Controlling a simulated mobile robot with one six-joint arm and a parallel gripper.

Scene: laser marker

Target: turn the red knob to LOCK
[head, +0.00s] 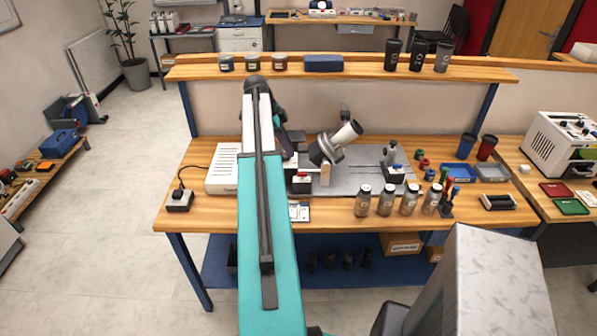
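A small red part (302,174), possibly the red knob, shows on a dark block on the workbench, just right of my arm. It is too small to read any marking or its turned position. Beside it stands a grey machine (330,149) with a tilted pale cylinder on a grey base plate (352,182). My teal arm reaches over the bench and bends down at its far end. My gripper (292,158) seems to be near the dark parts by the red part. It is small and partly hidden by my arm, so its fingers and any contact are unclear.
Several jars (386,200) line the bench front. A shelf (340,70) with cups and jars runs above the back. Another bench (540,180) adjoins at right.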

